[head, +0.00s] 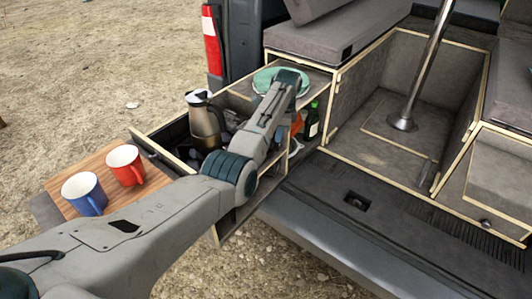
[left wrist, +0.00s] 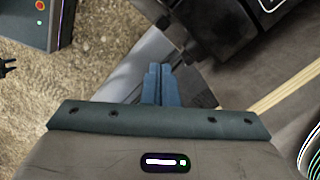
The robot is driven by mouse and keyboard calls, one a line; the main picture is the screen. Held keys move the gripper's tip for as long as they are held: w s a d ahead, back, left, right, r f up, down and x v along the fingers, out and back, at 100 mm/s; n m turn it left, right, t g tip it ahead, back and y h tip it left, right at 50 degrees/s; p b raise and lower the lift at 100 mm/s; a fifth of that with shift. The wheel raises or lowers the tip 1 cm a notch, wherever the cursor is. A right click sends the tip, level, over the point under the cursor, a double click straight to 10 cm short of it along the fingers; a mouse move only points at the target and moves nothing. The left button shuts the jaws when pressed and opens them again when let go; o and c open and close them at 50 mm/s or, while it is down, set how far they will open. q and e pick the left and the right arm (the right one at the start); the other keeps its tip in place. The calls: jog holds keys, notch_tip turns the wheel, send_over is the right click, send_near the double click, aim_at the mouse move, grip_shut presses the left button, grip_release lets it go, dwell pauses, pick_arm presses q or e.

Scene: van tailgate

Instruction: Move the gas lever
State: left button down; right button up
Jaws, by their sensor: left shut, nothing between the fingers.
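I cannot make out the gas lever for certain in either view. My left gripper (left wrist: 161,84) shows in the left wrist view with its two blue fingers shut together and nothing between them. Its tips point toward the edge of a black blocky unit (left wrist: 215,28); I cannot tell whether they touch it. In the head view my left arm reaches over the pull-out drawer box (head: 160,157) at the van's rear, and its fingers are hidden behind its own link.
A metal pot (head: 206,125) stands in the drawer box. A red mug (head: 126,166) and a blue mug (head: 84,193) stand on the wooden board (head: 108,190). A green bottle (head: 311,121) is close to my arm. A metal pole (head: 428,65) rises from the van floor.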

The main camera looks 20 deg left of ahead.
pick_arm(q)
jog(key=shift+w+d+r+b, duration=0.15)
jog(key=shift+r+b, duration=0.1)
jog(key=shift+r, duration=1.1)
jog(key=shift+s+d+r+b, duration=0.1)
jog(key=shift+r+b, duration=0.15)
jog(key=shift+r, duration=1.1)
